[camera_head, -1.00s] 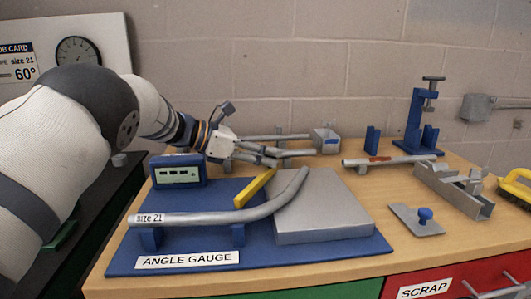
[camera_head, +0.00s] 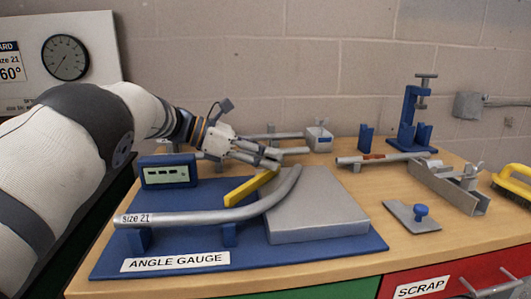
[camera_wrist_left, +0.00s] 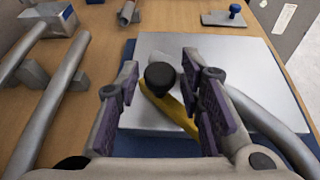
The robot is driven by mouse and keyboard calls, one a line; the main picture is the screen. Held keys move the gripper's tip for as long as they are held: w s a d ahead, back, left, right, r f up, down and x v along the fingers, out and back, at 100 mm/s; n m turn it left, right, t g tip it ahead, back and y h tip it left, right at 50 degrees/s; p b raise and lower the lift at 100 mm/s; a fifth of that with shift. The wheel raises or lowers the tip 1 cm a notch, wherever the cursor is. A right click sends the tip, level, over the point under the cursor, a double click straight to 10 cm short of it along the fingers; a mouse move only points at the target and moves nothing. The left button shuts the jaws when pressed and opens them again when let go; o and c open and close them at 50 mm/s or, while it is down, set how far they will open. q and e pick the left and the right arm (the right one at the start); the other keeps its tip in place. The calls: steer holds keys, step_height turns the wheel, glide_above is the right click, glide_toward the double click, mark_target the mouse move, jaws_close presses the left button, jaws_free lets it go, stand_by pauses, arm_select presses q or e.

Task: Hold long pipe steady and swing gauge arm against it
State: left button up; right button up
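The long pipe (camera_head: 200,215), marked size 21, lies in blue supports on the angle gauge, its bent end over a grey plate; it also crosses the right of the left wrist view (camera_wrist_left: 268,122). The yellow gauge arm (camera_head: 248,188) lies behind the pipe, with a visible gap along much of its length. In the left wrist view, the arm (camera_wrist_left: 180,118) has a black knob (camera_wrist_left: 160,77). My left gripper (camera_head: 275,160) is open, with its fingers on either side of the knob; contact is unclear. My right gripper is in neither view.
The gauge's blue base (camera_head: 340,249) carries the grey plate (camera_head: 320,205) and a display box (camera_head: 168,171). Behind are more pipes and a grey block (camera_head: 319,139). At right stand a blue clamp (camera_head: 412,120), a grey channel fixture (camera_head: 450,185) and a blue-knobbed plate (camera_head: 413,216).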

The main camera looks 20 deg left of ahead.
arm_select(q)
steer(key=shift+r, duration=0.1)
steer(key=v, duration=1.2)
